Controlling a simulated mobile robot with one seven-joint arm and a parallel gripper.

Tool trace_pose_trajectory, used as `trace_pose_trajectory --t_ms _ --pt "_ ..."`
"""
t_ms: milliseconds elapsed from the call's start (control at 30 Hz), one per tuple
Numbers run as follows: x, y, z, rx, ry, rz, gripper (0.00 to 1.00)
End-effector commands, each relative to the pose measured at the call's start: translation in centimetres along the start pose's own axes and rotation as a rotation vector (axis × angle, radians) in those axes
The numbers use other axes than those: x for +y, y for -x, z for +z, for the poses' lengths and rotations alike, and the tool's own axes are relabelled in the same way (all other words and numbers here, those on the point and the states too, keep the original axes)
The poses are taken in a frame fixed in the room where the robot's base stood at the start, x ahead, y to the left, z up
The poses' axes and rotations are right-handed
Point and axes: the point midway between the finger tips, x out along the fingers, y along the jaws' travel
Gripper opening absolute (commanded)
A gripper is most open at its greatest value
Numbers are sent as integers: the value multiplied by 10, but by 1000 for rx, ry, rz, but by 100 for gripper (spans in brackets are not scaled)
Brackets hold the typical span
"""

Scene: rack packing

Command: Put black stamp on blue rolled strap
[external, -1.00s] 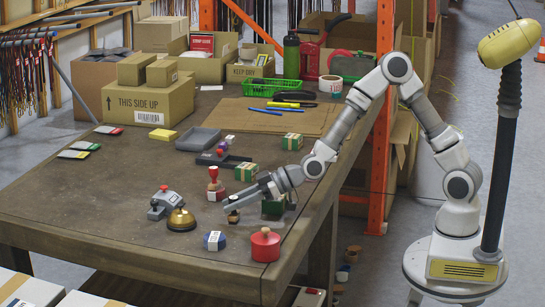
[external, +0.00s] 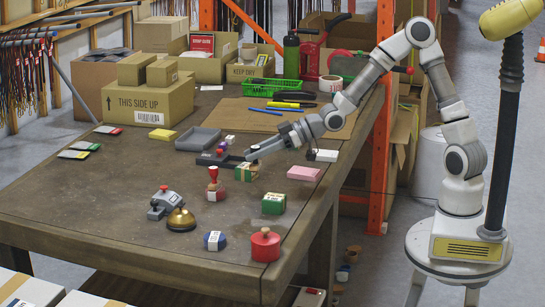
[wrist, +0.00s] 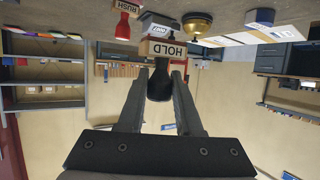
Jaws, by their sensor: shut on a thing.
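My gripper (external: 254,156) is raised over the right-middle part of the table, and its fingers are closed around the black stamp. In the wrist view the stamp's black handle (wrist: 159,84) sits between the two fingers, with its wooden block (wrist: 163,50) marked HOLD facing away from the palm. In the external view the stamp is small and hard to separate from the green-wrapped item behind it. The blue rolled strap (external: 215,241), with a white band, lies near the table's front edge, well apart from my gripper. Nothing shows on top of it.
A red round canister (external: 265,245) stands right of the strap. A red-handled stamp (external: 214,185), a green-wrapped item (external: 273,203) and a pink block (external: 304,173) lie farther back. The front left table is clear.

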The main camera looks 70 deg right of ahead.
Motion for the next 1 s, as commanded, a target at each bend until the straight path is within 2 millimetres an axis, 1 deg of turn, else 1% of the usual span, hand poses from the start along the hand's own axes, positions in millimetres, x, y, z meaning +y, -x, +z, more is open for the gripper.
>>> trace_pose_trajectory --t_ms 133,233,367,500,600,667,767,867,1000 --pt "3 4 -3 1 0 -3 0" --pt "-6 -2 -9 3 10 -31 0" --pt "-35 -20 -28 8 38 -112 0" --pt "-71 -41 -46 6 76 -205 0" --pt "-91 -51 -54 3 99 -251 0" --pt "-100 -56 -57 2 108 -270 0" --pt "-111 -63 -57 0 119 -289 0" --pt "-123 -72 -50 -1 123 -295 0" --pt "-145 -89 -39 -1 124 -295 0"
